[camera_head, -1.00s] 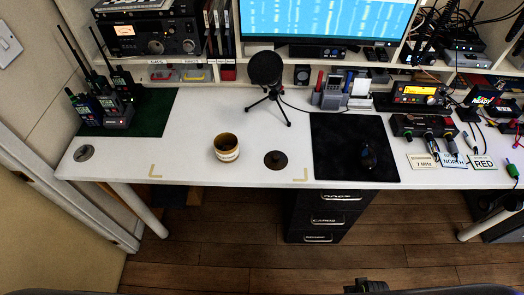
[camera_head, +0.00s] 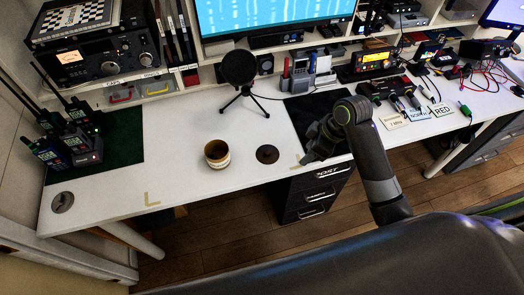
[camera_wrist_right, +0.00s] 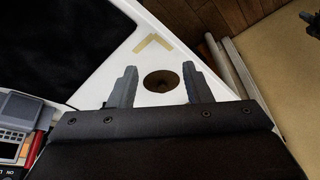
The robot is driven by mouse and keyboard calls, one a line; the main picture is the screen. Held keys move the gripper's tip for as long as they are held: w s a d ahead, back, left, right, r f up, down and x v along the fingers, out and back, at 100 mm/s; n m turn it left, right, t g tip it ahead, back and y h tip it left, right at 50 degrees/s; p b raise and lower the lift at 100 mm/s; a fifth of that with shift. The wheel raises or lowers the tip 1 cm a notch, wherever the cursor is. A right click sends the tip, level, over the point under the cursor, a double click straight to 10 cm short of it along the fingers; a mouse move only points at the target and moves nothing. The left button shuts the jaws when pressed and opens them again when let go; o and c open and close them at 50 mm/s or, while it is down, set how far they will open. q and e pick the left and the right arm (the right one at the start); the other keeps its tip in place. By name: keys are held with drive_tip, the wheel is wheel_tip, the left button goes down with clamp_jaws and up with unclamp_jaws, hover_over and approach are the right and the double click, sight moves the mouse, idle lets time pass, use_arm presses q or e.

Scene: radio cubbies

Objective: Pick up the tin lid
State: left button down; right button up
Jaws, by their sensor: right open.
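The tin lid (camera_head: 267,154) is a flat dark brown disc lying on the white desk, just right of the open tin (camera_head: 217,153), which stands upright with a cream and brown band. My right gripper (camera_head: 306,159) is open and empty, over the desk's front part to the right of the lid and apart from it. In the right wrist view the lid (camera_wrist_right: 161,83) shows beyond and between the two spread fingers (camera_wrist_right: 160,88). My left gripper is out of view.
A microphone on a tripod (camera_head: 239,75) stands behind the lid. A black mat (camera_head: 300,112) lies to the right, partly hidden by my right arm. Handheld radios (camera_head: 68,140) stand on a green mat at left.

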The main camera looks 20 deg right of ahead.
drive_tip(key=w+a+r+n+g+y, duration=0.1)
drive_tip(key=w+a+r+n, duration=0.1)
drive_tip(key=w+r+n, duration=0.6)
drive_tip(key=m+b, duration=0.2)
drive_tip(key=b, duration=0.7)
hover_over(268, 150)
drive_tip(key=d, duration=0.3)
drive_tip(key=f, duration=0.9)
drive_tip(key=shift+s+a+f, duration=0.1)
drive_tip(key=shift+s+a, duration=0.1)
drive_tip(key=shift+s, duration=0.15)
drive_tip(key=shift+x, duration=2.65)
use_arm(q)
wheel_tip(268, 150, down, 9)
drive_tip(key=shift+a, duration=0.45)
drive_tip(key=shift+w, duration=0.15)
use_arm(e)
drive_tip(key=shift+c, duration=0.3)
clamp_jaws()
